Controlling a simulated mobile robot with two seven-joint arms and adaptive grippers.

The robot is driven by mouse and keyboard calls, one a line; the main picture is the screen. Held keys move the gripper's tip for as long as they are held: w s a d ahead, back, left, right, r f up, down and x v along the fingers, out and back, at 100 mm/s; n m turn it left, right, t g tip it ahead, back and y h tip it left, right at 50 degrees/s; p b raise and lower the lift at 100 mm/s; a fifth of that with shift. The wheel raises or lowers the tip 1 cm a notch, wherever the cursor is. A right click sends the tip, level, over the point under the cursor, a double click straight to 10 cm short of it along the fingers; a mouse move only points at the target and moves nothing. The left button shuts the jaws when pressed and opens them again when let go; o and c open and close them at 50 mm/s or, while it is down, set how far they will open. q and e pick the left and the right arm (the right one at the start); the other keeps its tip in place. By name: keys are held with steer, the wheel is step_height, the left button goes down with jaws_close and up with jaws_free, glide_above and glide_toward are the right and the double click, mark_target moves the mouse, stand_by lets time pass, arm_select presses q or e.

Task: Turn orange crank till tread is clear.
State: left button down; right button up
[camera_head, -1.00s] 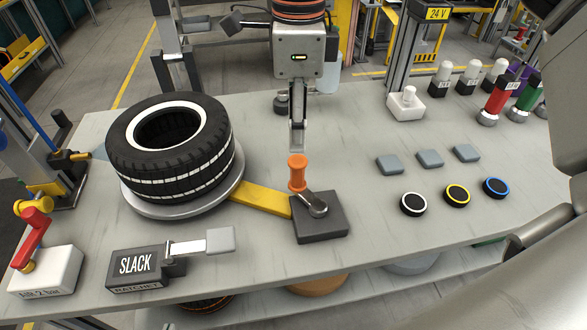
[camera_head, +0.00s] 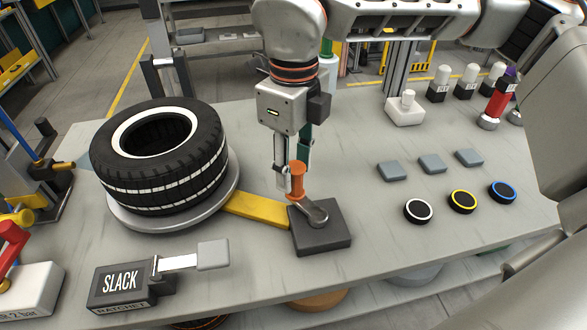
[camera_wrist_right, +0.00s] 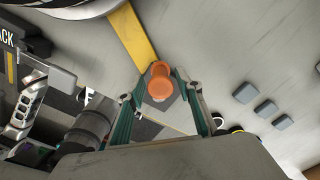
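The orange crank handle (camera_head: 297,183) stands upright on a grey lever over a dark base block (camera_head: 320,238). It also shows in the wrist view as an orange knob (camera_wrist_right: 160,82). My right gripper (camera_head: 290,180) points down at the handle, its fingers apart on either side of it. In the wrist view, the green-sided fingers of the right gripper (camera_wrist_right: 160,84) flank the knob; firm contact cannot be made out. A black tyre (camera_head: 160,155) with white tread stripes lies on a round grey plate (camera_head: 165,222). My left gripper is not in view.
A yellow bar (camera_head: 257,209) runs from the plate to the crank base. A ratchet box reading SLACK (camera_head: 120,283) with a lever is front left. Grey pads (camera_head: 432,164) and ringed discs (camera_head: 463,201) lie to the right. The table between is clear.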

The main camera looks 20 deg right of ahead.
steer(key=shift+f, duration=0.45)
jaws_close()
